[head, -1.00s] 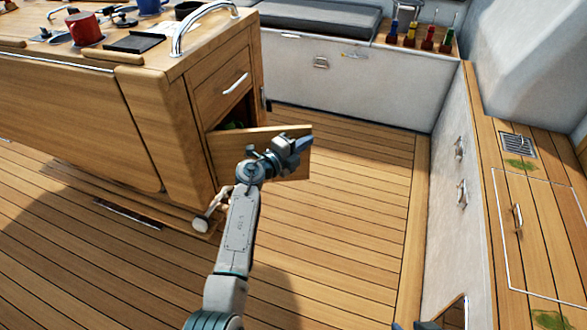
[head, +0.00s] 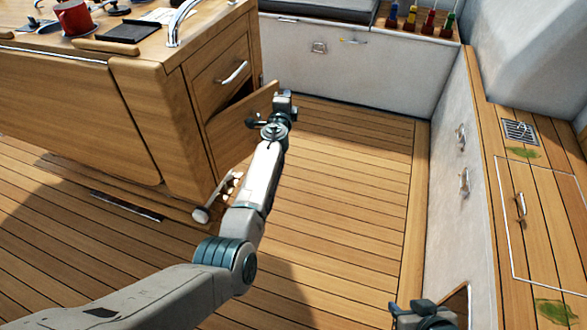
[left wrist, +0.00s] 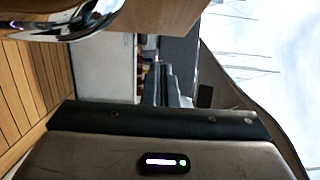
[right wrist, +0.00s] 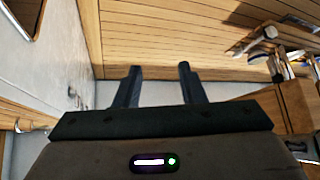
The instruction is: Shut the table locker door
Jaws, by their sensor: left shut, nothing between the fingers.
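The table locker door (head: 238,122) is a wooden panel below the drawer of the wooden table (head: 150,130). It stands partly open, with a narrow dark gap along its top. My left gripper (head: 285,97) is shut and empty at the door's free outer edge, on its right side. I cannot tell whether it touches the door. In the left wrist view its closed fingers (left wrist: 160,88) point past a wooden surface. My right gripper (head: 425,308) is low at the right; its fingers (right wrist: 160,72) are apart and empty in the right wrist view.
The drawer (head: 222,72) above the door is closed. A chrome rail (head: 180,22) curves up from the table corner. A white rail with small knobs (head: 213,203) stands out low by the table.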

